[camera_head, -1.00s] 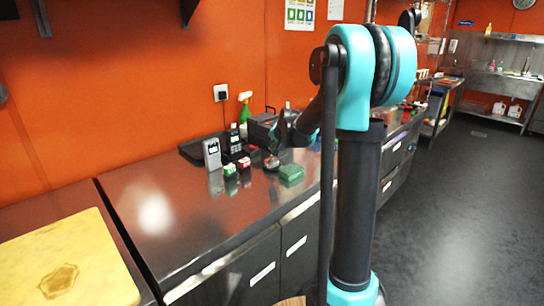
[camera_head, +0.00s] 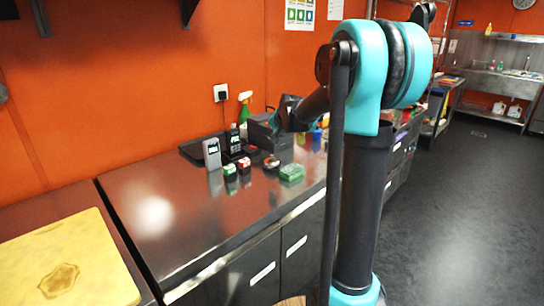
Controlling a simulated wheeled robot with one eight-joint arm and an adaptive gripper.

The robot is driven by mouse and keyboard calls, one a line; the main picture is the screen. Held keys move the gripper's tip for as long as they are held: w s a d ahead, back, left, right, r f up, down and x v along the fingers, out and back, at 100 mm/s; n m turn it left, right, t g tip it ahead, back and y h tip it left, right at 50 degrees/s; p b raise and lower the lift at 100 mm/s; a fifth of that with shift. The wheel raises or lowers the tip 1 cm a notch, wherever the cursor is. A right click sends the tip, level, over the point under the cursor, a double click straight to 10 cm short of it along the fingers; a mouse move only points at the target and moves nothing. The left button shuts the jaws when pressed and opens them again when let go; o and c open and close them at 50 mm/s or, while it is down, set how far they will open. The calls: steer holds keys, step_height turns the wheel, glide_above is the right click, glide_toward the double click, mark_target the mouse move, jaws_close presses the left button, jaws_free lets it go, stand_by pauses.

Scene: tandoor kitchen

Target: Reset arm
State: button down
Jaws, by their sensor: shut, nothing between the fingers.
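My arm rises on the right of the head view, with a large teal joint at its top. Its dark forearm slopes down and left from that joint. What looks like my gripper (camera_head: 284,114), small and dark, is at the far end of the forearm, in front of the orange wall and above the back of the counter (camera_head: 165,203). It looks shut and holds nothing that I can see. Its fingers are too small and dark to make out in detail.
On the counter below stand a grey device (camera_head: 212,153), a black device (camera_head: 233,140), a red and white box (camera_head: 243,164), a green sponge-like block (camera_head: 291,173) and a green spray bottle (camera_head: 245,106). A yellow board (camera_head: 85,255) lies front left. The floor (camera_head: 455,220) on the right is clear.

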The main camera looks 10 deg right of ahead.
steer(key=s+d+f+n+g, duration=0.1)
steer(key=s+f, duration=0.5)
steer(key=s, duration=0.7)
steer(key=s+d+f+n+g+h, duration=0.1)
steer(key=s+f, duration=0.6)
steer(key=s, duration=0.7)
steer(key=s+d+f+n+g+h, duration=0.1)
steer(key=s+f+n, duration=0.3)
steer(key=s, duration=0.9)
step_height(320, 180, down, 3)
steer(key=shift+s+d+r+n+g, duration=0.2)
steer(key=shift+s+d+n+g, duration=0.15)
steer(key=shift+g, duration=0.55)
